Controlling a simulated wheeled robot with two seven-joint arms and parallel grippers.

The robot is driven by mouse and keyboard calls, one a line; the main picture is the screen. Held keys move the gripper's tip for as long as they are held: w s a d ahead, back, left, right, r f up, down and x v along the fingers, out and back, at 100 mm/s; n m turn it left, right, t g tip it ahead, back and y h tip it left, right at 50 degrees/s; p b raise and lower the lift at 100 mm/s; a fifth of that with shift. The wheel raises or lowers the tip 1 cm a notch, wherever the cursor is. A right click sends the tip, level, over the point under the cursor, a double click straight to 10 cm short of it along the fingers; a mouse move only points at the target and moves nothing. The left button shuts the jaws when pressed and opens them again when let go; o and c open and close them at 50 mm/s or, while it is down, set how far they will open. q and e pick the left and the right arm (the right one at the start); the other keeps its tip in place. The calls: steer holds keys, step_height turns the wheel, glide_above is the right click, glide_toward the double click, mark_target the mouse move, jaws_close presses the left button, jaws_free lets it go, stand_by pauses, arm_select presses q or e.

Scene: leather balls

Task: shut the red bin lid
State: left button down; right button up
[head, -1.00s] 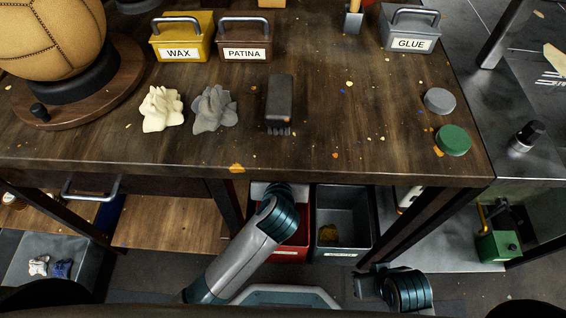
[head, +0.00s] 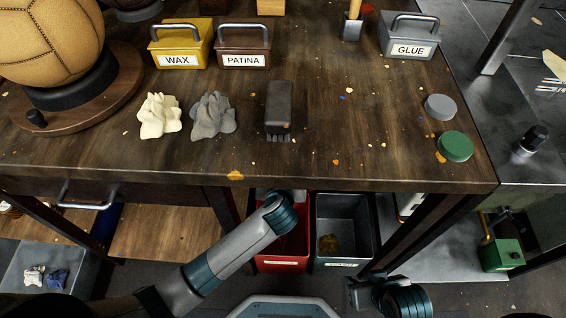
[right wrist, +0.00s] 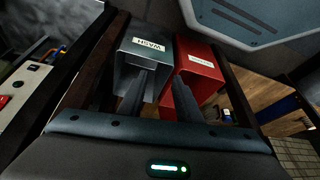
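The red bin (head: 285,258) stands under the workbench, its labelled front facing me. Its top looks open, but the lid cannot be made out clearly. In the head view my left arm crosses in front of it, and the left gripper is hidden past the wrist joint at the bin. The red bin also shows in the right wrist view (right wrist: 201,65). My right gripper (head: 352,292) is low, in front of the grey bin (head: 343,254). In the right wrist view its fingers (right wrist: 160,100) are spread apart with nothing held between them.
The grey bin stands open right beside the red one, with yellowish scraps inside. The bench top (head: 340,150) overhangs both bins, and a dark table leg (head: 415,230) rises to their right. A green box (head: 502,254) sits farther right.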

arm_select(q)
steer(key=shift+s+f, duration=0.25)
steer(key=shift+s, duration=0.05)
